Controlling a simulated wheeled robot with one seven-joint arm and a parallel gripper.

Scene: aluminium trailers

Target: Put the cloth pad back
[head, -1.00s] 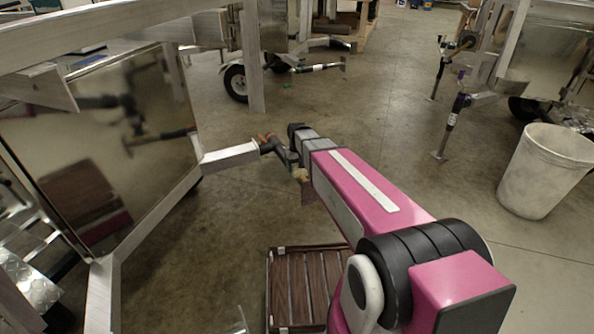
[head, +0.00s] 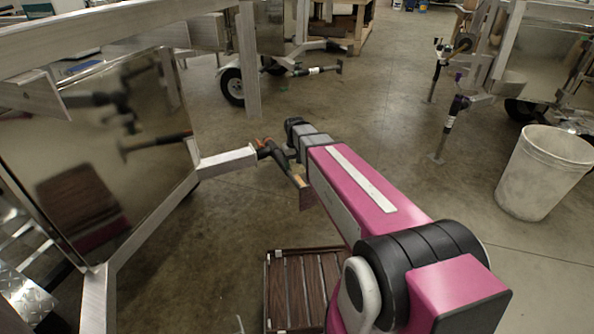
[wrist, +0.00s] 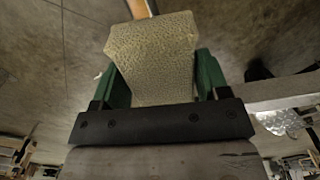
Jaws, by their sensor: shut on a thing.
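The cloth pad (wrist: 155,55) is a pale olive, textured piece. In the wrist view it sits between the green fingers of my gripper (wrist: 161,75) and sticks out beyond them. My gripper is shut on it. In the head view my arm reaches forward, and its end is close to the tip of the trailer's aluminium beam (head: 228,162). There my gripper is mostly hidden behind the arm, and I cannot make out the pad clearly.
A shiny trailer panel (head: 100,150) fills the left. A white bin (head: 543,172) stands at the right, and a trailer jack (head: 450,125) is left of it. Open concrete floor lies between.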

